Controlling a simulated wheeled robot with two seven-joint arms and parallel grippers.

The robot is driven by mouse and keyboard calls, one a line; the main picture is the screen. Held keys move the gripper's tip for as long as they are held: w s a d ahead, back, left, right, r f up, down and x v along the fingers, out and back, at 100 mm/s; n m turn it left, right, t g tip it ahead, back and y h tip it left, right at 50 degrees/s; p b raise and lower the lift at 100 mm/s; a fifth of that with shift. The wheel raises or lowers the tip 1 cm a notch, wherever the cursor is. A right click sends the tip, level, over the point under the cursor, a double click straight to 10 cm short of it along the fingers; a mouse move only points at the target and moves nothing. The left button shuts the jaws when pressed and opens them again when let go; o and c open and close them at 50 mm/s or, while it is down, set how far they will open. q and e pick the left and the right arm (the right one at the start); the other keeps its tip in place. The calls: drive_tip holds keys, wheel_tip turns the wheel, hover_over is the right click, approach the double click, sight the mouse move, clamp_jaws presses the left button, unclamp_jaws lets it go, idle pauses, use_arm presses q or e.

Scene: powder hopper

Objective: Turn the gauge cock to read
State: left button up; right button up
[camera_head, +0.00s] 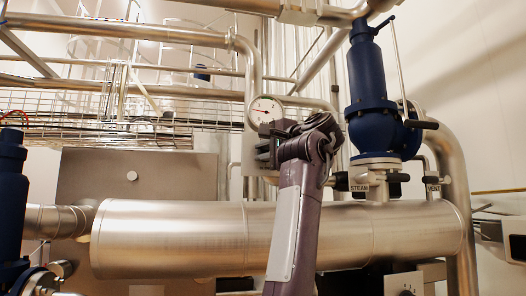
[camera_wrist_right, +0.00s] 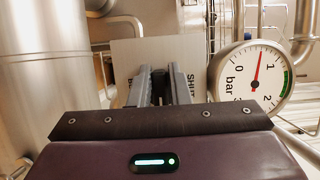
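The white pressure gauge (camera_head: 265,109) sits left of the blue valve, just above my right gripper (camera_head: 268,148). In the right wrist view the gauge (camera_wrist_right: 250,80) is marked in bar, and its needle points up, just short of 1. There my right gripper's grey fingers (camera_wrist_right: 160,85) stand close together in front of a pale plate (camera_wrist_right: 122,58) with partly covered lettering. Something dark shows in the narrow gap between them, and I cannot tell whether they touch it. The gauge cock itself is not clearly visible. My left gripper is out of view.
A large horizontal metal pipe (camera_head: 180,236) runs below the gauge. Another blue fitting (camera_head: 10,190) stands at far left. Thin pipes run behind the gauge.

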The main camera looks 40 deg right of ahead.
drive_tip(key=o, duration=0.4)
drive_tip(key=shift+d, duration=0.1)
drive_tip(key=shift+c, duration=0.2)
drive_tip(key=shift+w+d+f, duration=0.1)
drive_tip(key=s+b, duration=0.4)
drive_tip(key=s, duration=0.3)
drive_tip(key=shift+s+a, duration=0.4)
drive_tip(key=shift+a, duration=0.05)
